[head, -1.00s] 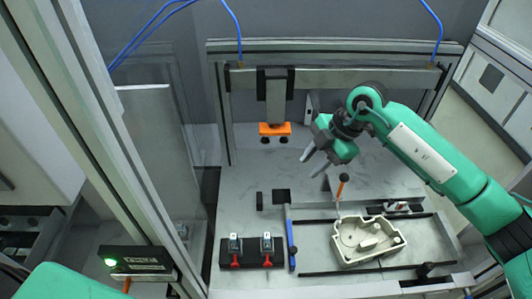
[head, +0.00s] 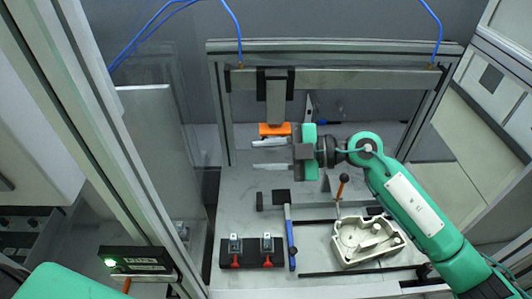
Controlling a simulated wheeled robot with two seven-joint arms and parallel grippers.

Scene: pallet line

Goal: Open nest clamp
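A lever with an orange-tipped handle (head: 342,183) stands upright beside the beige casting (head: 350,252), at its back left corner; I take it for the nest clamp's handle. The casting lies in the nest area on the right of the work table. My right gripper (head: 270,154) is open and empty, its two fingers pointing left. It is above the table, up and to the left of the lever, and touches nothing that I can see. Part of the clamp behind the casting is hidden by my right arm. My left gripper is out of view; only green arm shows at the lower left.
An orange block (head: 275,129) hangs under the frame's crossbar, just behind my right gripper's upper finger. A box with a green light (head: 132,260) is at lower left.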

